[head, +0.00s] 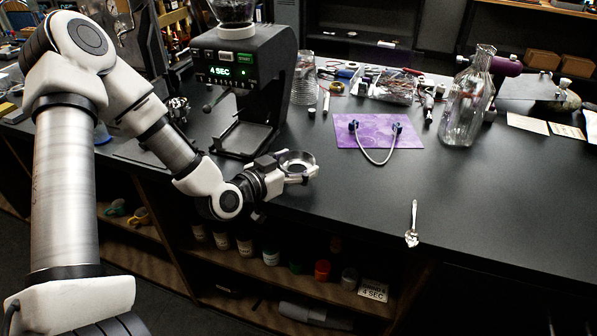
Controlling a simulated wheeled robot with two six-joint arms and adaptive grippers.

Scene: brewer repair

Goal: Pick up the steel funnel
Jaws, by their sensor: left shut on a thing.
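The steel funnel (295,160), a short shiny ring with an open top, is in the head view near the front edge of the counter, right of the grinder. My left gripper (303,176) is shut on the funnel, with its fingers at the funnel's near side. The funnel looks upright. I cannot tell whether it is clear of the counter top. The far side of the grip is partly hidden. My right gripper is not in view.
A black grinder (243,85) showing "4 SEC" stands just behind the left gripper. The counter (340,205) between funnel and spoon is clear.

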